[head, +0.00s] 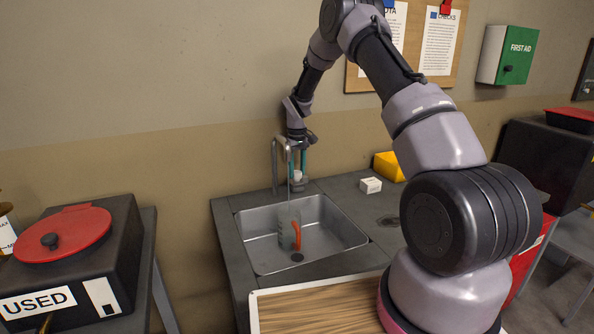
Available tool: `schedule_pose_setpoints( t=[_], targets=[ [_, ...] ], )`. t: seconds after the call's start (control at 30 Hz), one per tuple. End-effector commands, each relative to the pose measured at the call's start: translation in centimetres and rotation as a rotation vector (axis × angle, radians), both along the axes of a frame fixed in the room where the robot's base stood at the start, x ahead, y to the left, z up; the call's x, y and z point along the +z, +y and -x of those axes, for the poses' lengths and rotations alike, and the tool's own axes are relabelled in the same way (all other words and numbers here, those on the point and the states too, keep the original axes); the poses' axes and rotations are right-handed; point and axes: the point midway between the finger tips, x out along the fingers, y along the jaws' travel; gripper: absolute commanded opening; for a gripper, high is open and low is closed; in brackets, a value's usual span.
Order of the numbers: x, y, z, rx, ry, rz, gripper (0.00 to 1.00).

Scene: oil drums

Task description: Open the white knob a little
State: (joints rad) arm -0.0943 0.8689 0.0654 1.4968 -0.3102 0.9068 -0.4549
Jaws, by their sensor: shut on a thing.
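The white knob (297,177) stands at the back of the sink counter, just right of the grey curved faucet (275,165). My gripper (298,172) points down over it, with its teal fingers on either side of the knob. It is shut on the knob. The fingers hide part of the knob, and its turn angle cannot be told. A thin pale streak, which looks like water, runs down from the spout toward a clear container with an orange handle (296,234) in the metal sink (345,232).
A wooden board (315,312) is in front. A black box with a red lid (68,235) stands at left. My arm covers the right side.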

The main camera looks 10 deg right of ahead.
Motion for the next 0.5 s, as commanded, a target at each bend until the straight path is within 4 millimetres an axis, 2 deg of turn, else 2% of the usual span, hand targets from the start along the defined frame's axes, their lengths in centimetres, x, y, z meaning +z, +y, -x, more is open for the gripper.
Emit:
schedule_pose_setpoints(
  t=[0.37, 0.4, 0.43, 0.5],
  targets=[
    [0.01, -0.04, 0.0, 0.003, 0.0, 0.0, 0.0],
    [0.0, -0.04, 0.0, 0.003, 0.0, 0.0, 0.63],
    [0.0, -0.04, 0.01, 0.003, 0.0, 0.0, 0.74],
    [0.0, -0.04, 0.01, 0.003, 0.0, 0.0, 0.78]
  ],
)
